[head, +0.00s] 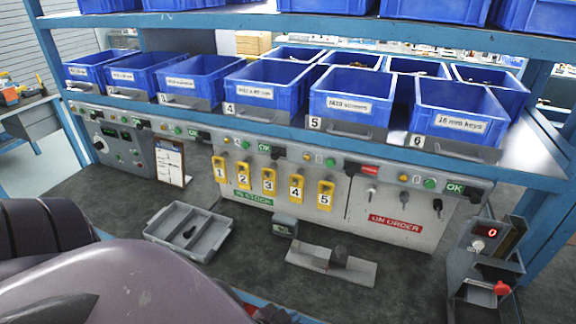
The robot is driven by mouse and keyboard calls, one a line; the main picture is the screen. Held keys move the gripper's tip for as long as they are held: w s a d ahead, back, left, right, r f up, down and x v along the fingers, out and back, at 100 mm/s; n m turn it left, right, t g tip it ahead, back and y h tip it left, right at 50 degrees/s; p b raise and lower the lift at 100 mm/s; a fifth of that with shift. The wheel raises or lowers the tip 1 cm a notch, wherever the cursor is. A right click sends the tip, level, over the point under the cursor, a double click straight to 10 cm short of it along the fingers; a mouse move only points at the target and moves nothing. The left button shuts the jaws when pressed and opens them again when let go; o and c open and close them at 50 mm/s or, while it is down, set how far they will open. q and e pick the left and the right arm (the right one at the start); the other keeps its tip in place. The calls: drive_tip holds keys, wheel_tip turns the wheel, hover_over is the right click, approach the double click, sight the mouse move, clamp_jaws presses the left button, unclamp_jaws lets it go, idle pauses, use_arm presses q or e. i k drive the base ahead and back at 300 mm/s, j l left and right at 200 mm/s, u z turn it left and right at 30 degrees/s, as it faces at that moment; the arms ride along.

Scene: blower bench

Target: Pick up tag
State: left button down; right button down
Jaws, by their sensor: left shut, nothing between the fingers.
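Several yellow numbered tags hang in a row on the grey panel, above the green IN STOCK label (253,198). They are tag 1 (220,171), tag 2 (243,174), tag 3 (268,181), tag 4 (296,188) and tag 5 (325,195). To their right, hooks above the red ON ORDER label (396,223) carry no yellow tag. My left gripper (270,313) shows only in part at the bottom edge, well below the tags and apart from them. It is shut and empty, and my arm hides some of it. My right gripper is not in view.
A grey divided tray (188,213), a small grey box (285,225) and a flat plate with a dark block (330,265) lie on the dark bench. A counter device with a red lever (486,262) stands right. Labelled blue bins (352,95) line the shelf above.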

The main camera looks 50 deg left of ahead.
sight(324, 203)
drive_tip(key=u, duration=1.15)
